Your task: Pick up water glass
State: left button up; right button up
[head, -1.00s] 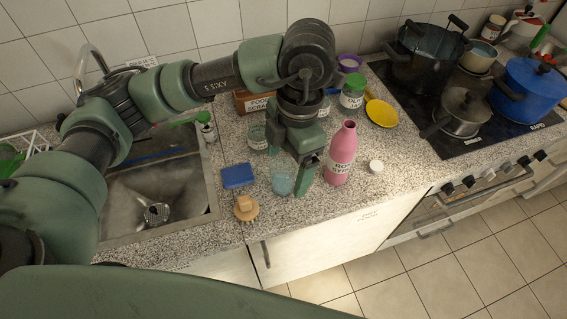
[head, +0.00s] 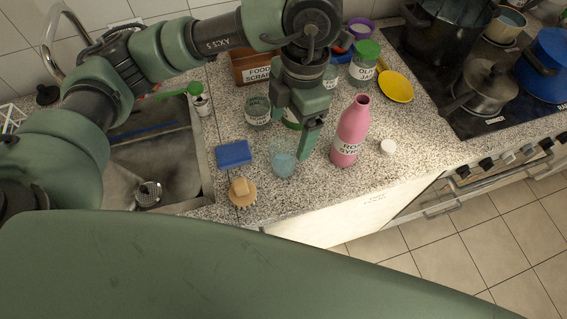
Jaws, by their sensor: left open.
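The water glass (head: 283,164) is a clear tumbler with bluish contents, upright near the counter's front edge, right of the sink. My left gripper (head: 294,132) reaches down from above, just behind and beside the glass. It is open, with one finger close to the glass's right side. The other finger is partly hidden by the wrist, and I cannot tell whether either finger touches the glass. My right gripper is not in view.
A pink bottle (head: 351,132) stands close to the right of the gripper, with a white cap (head: 387,147) beyond. A blue sponge (head: 233,154) and a wooden brush (head: 242,192) lie left of the glass. A glass jar (head: 257,111) stands behind.

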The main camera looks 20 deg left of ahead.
aim_at(282, 160)
pick_arm(q)
jog(key=f+b, duration=0.2)
jog(key=f, duration=0.1)
jog(key=f+b, duration=0.1)
jog(key=f, duration=0.1)
jog(key=shift+w, duration=0.25)
jog(key=shift+f+b, duration=0.35)
jog(key=shift+b, duration=0.2)
jog(key=shift+s+f, duration=0.15)
jog(key=shift+f, duration=0.05)
jog(key=f, duration=0.2)
jog(key=a+f+p, duration=0.1)
jog(key=f, duration=0.1)
jog(key=f+p, duration=0.1)
jog(key=f, duration=0.1)
jog(key=shift+s+a, duration=0.15)
jog(key=shift+a, duration=0.15)
jog(key=shift+f, duration=0.5)
jog(key=c, duration=1.5)
jog(key=shift+c, duration=1.1)
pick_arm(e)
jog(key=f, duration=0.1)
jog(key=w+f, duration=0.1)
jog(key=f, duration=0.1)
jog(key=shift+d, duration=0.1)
pick_arm(q)
jog(key=shift+r, duration=0.15)
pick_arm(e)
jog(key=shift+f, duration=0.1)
